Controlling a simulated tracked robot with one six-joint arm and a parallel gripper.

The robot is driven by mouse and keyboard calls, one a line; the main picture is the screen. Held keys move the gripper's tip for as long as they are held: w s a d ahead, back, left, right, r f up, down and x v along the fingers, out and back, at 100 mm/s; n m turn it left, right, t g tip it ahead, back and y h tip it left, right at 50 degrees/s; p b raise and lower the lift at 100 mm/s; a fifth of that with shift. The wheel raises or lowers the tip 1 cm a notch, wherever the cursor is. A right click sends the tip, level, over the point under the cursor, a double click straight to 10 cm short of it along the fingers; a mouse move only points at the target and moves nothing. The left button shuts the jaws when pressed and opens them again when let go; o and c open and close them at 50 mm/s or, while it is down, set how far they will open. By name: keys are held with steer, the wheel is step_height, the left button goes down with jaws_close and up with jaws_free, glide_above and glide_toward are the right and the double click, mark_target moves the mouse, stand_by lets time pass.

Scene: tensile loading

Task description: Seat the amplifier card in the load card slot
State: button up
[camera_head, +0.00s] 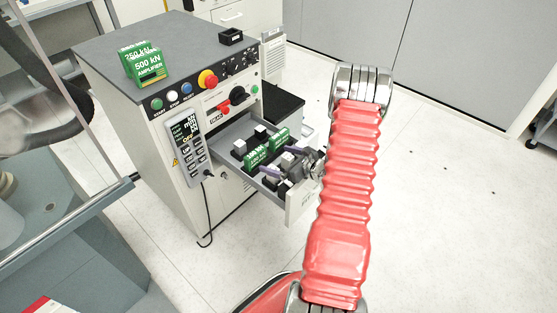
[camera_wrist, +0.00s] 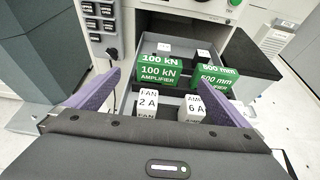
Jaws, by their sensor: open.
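Two green amplifier cards stand on the cabinet top; the front one reads 500 kN (camera_head: 150,67), the one behind it 250 kN (camera_head: 136,50). Two more green cards stand in the open drawer: a 100 kN card (camera_wrist: 158,72) and a 600 mm card (camera_wrist: 216,76), seen in the wrist view. My gripper (camera_head: 279,160) is low at the drawer's front end. Its purple fingers, also in the wrist view (camera_wrist: 155,80), are spread apart and empty, with the 100 kN card ahead between them. I cannot make out the load card slot clearly.
The drawer (camera_head: 228,138) also holds white-topped blocks, including FAN 2 A (camera_wrist: 148,101) and AMP 6 A (camera_wrist: 192,105). A hand control (camera_head: 187,140) hangs on the cabinet's front. A small black tray (camera_head: 231,38) sits on top. A dark ledge (camera_head: 283,104) adjoins the drawer's right side.

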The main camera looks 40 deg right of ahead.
steer(key=shift+w+r+m, duration=0.3)
steer(key=shift+w+r, duration=0.05)
steer(key=shift+r, duration=0.2)
steer(key=w+a+r+m+g+h, duration=0.2)
steer(key=a+r+m+h, duration=0.1)
steer(key=r+m, duration=0.55)
steer(key=w+a+r+m+g+h, duration=0.15)
steer(key=r+m, duration=0.35)
steer(key=r, duration=0.7)
steer(key=s+a+r+m+g+h, duration=0.1)
steer(key=s+a+r+m, duration=0.5)
steer(key=a+r+m, duration=0.4)
steer(key=s+a+r+m+g+y, duration=0.1)
steer(key=s+a+m+y, duration=0.1)
steer(key=s+a+m, duration=0.4)
steer(key=s+a+r+m+g+y, duration=0.1)
steer(key=s+a+m, duration=0.6)
steer(key=s+a, duration=0.7)
steer(key=shift+s+a+r+g+y, duration=0.15)
steer(key=shift+s+r+g+y, duration=0.2)
steer(key=shift+s+r+g, duration=0.2)
steer(key=shift+m, duration=0.25)
steer(key=shift+c, duration=0.5)
